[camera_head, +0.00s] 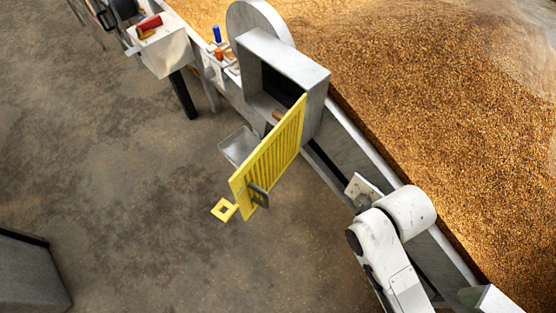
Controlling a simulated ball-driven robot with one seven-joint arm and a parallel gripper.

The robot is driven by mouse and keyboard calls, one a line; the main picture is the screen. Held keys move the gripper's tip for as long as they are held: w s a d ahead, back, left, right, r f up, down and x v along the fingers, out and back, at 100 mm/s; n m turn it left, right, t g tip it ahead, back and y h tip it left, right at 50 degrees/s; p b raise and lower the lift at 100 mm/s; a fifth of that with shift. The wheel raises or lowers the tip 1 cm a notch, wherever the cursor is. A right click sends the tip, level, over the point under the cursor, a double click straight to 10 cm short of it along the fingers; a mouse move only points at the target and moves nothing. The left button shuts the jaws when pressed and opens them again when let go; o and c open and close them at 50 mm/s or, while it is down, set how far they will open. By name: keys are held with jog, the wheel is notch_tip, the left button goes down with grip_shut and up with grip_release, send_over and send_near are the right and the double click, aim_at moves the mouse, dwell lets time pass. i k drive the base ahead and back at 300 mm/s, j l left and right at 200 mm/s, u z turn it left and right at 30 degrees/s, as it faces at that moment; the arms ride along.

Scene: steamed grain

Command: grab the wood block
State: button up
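A small brown piece (277,115) shows at the lower edge of the opening of a grey metal box (318,84). It may be the wood block, but it is too small and too covered by the yellow slatted door (272,150) to tell. A tan piece (146,34) lies beside a red cylinder (149,23) on a light stand at the upper left; I cannot tell whether it is wood. My white arm shows at the lower right, apart from the door. I cannot make out my gripper's fingers.
Blue and orange items (218,35) stand on a ledge. Grain (450,110) fills the right.

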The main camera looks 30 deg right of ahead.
aim_at(276, 114)
jog(key=i+j+u, duration=0.25)
jog(key=j+u, duration=0.25)
jog(key=i+j+u, duration=0.3)
jog(key=u, duration=0.15)
jog(key=i+j+u, duration=0.25)
jog(key=u, duration=0.25)
jog(key=i+j+z, duration=0.1)
jog(key=i, duration=0.3)
jog(key=i+j+z, duration=0.1)
jog(key=i, duration=0.3)
jog(key=i+z, duration=0.15)
jog(key=z, duration=0.3)
jog(key=i+z, duration=0.15)
jog(key=z, duration=0.3)
jog(key=i+j+z, duration=0.1)
jog(key=z, duration=0.35)
jog(key=i+z, duration=0.2)
jog(key=z, duration=0.2)
jog(key=i+j+z, duration=0.1)
jog(key=z, duration=0.35)
jog(key=i+j+z, duration=0.15)
jog(key=z, duration=0.25)
jog(key=i, duration=0.1)
